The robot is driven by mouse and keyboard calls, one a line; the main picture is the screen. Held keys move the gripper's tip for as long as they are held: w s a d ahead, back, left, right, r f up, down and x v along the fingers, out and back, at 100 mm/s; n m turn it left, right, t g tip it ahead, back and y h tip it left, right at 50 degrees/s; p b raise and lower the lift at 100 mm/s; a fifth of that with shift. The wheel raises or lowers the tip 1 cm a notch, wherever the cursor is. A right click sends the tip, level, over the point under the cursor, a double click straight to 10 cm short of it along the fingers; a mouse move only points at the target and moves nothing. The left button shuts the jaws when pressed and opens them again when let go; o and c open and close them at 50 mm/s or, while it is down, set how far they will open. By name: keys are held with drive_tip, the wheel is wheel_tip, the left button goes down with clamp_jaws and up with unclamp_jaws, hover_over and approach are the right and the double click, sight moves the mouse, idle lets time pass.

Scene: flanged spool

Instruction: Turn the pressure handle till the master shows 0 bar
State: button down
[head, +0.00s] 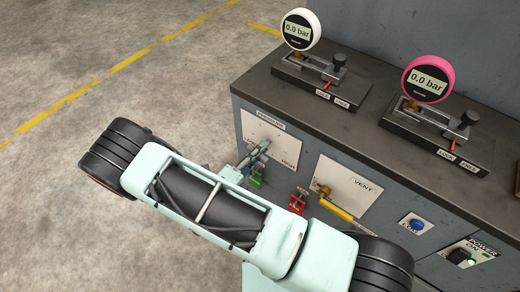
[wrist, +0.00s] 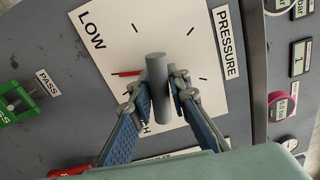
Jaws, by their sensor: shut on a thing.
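The grey pressure handle (wrist: 157,68) stands on the white PRESSURE plate (wrist: 110,38) between the LOW and HIGH marks. My gripper (wrist: 159,90) is shut on the handle, one finger on each side. In the head view my gripper (head: 252,157) is at the same plate (head: 272,138). The white-rimmed gauge (head: 300,29) and the pink-rimmed gauge (head: 428,80) both read 0.0 bar. I cannot tell from any label which is the master.
Right of the pressure plate is the VENT plate (head: 348,186) with a yellow lever (head: 335,208). A green PASS piece (head: 257,178) and a red piece (head: 298,200) sit below. A blue button (head: 413,223) and a lit power switch (head: 460,256) are farther right. Open floor lies left.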

idle(0.3)
drive_tip(key=c, duration=1.8)
unclamp_jaws()
drive_tip(key=shift+s, duration=0.1)
drive_tip(key=v, duration=1.2)
